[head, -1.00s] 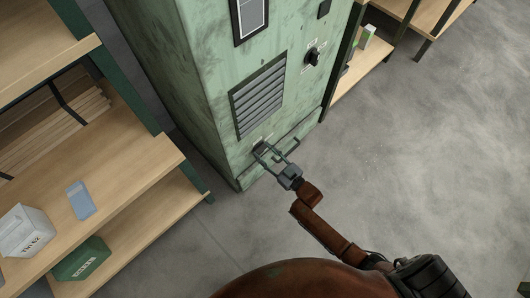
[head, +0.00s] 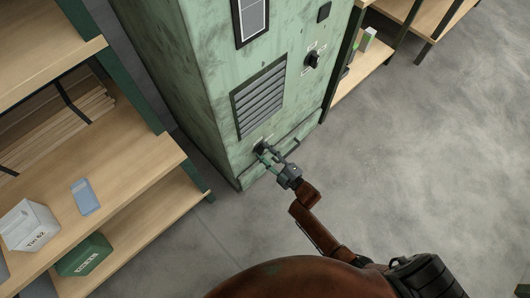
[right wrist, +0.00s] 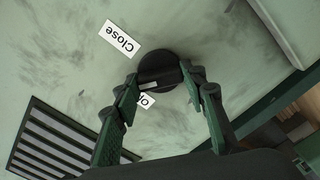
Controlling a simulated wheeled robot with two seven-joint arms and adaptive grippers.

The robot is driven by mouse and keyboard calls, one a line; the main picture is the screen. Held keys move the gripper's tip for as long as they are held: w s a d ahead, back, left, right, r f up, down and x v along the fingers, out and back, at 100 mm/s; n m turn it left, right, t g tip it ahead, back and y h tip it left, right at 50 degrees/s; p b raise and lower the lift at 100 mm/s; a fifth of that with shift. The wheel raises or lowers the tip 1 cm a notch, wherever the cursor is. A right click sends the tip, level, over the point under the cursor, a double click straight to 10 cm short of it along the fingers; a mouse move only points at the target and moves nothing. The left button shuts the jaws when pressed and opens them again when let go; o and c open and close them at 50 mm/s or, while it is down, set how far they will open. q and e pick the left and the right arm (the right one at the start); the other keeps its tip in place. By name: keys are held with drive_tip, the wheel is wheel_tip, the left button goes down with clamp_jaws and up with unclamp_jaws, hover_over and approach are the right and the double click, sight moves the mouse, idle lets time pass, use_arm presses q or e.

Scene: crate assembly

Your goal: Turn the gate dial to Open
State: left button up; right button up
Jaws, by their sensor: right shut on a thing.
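The gate dial (right wrist: 158,67) is a round black knob on the green cabinet's front. In the right wrist view a "Close" label (right wrist: 119,38) lies to its upper left. A second label (right wrist: 146,101), starting with "O", is partly hidden behind my left-hand finger. My right gripper (right wrist: 163,88) is shut on the dial's grip, one finger on each side. In the head view my right gripper (head: 267,154) is at the low front of the cabinet, and the dial (head: 259,147) is partly covered by it. The dial's exact pointing direction is hard to tell. My left gripper is out of view.
The green cabinet (head: 215,110) has a louvred vent (head: 260,97) above the dial and another black knob (head: 313,58) at upper right. Wooden shelves (head: 120,200) stand at left. The floor (head: 430,150) at right is clear.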

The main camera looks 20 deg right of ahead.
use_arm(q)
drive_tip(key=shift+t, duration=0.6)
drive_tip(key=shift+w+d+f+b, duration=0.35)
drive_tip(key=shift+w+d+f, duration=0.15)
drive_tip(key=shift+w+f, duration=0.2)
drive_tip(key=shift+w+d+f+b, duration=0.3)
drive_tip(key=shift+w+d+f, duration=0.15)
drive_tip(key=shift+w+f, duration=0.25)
use_arm(e)
drive_tip(key=shift+f+n, duration=0.1)
drive_tip(key=shift+n, duration=3.3)
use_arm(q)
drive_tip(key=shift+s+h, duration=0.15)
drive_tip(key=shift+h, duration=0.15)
use_arm(e)
drive_tip(key=o, duration=1.2)
drive_tip(key=shift+c, duration=0.2)
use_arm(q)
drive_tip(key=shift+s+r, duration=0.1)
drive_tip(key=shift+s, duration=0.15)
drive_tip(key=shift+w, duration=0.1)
